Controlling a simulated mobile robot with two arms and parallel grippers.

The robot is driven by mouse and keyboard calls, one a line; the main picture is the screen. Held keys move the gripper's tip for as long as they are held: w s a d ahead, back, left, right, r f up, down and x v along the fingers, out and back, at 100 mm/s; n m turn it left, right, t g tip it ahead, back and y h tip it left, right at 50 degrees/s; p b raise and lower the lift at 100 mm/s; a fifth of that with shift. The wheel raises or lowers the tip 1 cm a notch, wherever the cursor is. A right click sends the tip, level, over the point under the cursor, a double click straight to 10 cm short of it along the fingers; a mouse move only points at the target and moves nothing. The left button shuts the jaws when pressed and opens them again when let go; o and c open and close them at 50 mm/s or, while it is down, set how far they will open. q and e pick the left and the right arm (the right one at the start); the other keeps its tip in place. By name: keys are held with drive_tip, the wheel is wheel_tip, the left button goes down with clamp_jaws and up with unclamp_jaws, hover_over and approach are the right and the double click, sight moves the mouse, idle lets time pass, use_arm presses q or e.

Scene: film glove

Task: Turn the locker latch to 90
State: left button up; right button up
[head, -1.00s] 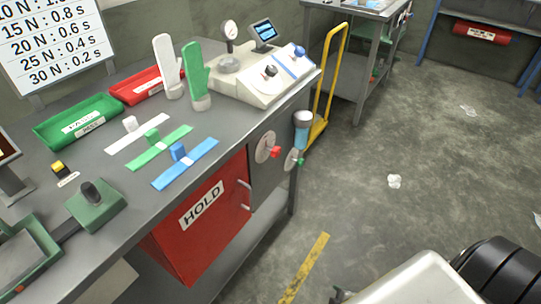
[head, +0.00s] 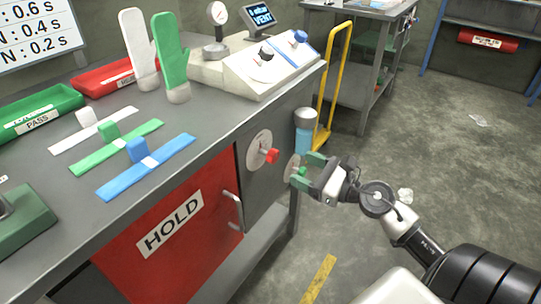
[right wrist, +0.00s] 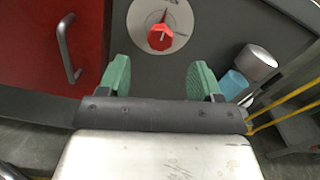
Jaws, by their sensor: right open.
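A red knob (head: 271,156) sits on a round pale dial plate (head: 257,146) on the grey panel beside the red HOLD locker door (head: 165,240). Which knob is the locker latch is not marked legibly. My right gripper (head: 306,171) is open and empty, with green fingers. In the right wrist view, the red knob (right wrist: 160,37) lies ahead of the gap between the fingers (right wrist: 158,76), apart from them. My left gripper is out of view.
The door handle (head: 234,210) stands out left of the panel. A blue and grey cylinder (head: 305,134) and a yellow trolley frame (head: 333,85) are to the right. The workbench above holds gloves, trays and strips. Open floor lies right of my arm.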

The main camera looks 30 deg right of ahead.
sight(276, 156)
drive_tip(key=p+x, duration=0.2)
drive_tip(key=x, duration=0.6)
drive_tip(key=shift+w+r, duration=0.1)
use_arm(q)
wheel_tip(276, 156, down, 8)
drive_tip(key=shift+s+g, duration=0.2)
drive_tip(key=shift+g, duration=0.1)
use_arm(e)
drive_tip(key=shift+w+a, duration=0.25)
drive_tip(key=shift+w, duration=0.4)
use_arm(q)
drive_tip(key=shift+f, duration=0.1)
use_arm(e)
drive_tip(key=c, duration=0.9)
